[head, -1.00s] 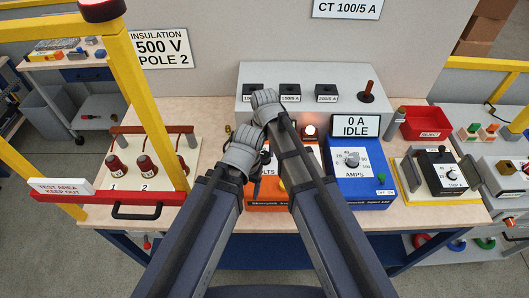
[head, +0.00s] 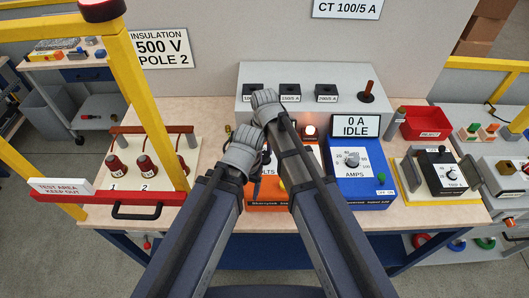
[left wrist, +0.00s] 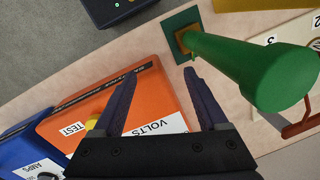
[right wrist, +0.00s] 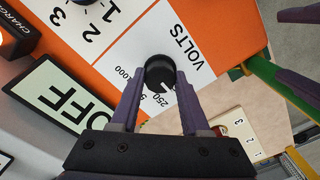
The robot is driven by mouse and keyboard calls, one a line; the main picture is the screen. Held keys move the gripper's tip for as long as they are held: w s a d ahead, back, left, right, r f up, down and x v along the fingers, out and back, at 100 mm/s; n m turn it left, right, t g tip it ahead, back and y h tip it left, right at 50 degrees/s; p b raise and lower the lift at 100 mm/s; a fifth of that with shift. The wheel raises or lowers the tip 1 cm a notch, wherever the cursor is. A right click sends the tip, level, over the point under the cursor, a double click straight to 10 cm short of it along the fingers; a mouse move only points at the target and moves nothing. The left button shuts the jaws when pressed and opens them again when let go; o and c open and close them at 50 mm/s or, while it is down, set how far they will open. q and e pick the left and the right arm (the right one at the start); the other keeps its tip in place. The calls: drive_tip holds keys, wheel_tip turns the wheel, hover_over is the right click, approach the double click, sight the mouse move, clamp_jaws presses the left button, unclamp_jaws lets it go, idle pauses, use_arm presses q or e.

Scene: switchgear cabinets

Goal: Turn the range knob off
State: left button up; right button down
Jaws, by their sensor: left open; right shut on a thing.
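In the right wrist view, the black range knob (right wrist: 160,70) sits on the white VOLTS panel of the orange tester (right wrist: 235,25). The numbers 250 and 1,000 show beside it, and its white pointer mark lies close to 250. My right gripper (right wrist: 160,88) is shut on the knob, one finger on each side. In the head view, my right gripper (head: 265,105) is the upper one, and the arms hide the knob and much of the tester (head: 268,207). My left gripper (head: 240,155) is open and empty; its spread fingers (left wrist: 160,85) show in the left wrist view.
A green handle (left wrist: 250,70) stands close to the left fingers. A display (right wrist: 70,105) reading OFF is beside the tester. The blue AMPS unit (head: 357,185) stands to the right, and red-capped insulators (head: 115,166) behind a yellow frame (head: 150,100) to the left.

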sight(265, 155)
drive_tip(key=shift+c, duration=1.9)
unclamp_jaws()
use_arm(q)
drive_tip(key=shift+r, duration=0.1)
use_arm(e)
wheel_tip(265, 155, up, 8)
drive_tip(key=p, duration=0.8)
use_arm(q)
wheel_tip(265, 155, up, 8)
drive_tip(key=shift+s+f, duration=0.1)
drive_tip(key=shift+f, duration=0.15)
use_arm(e)
drive_tip(key=shift+s+f, duration=0.1)
drive_tip(key=shift+f, duration=0.05)
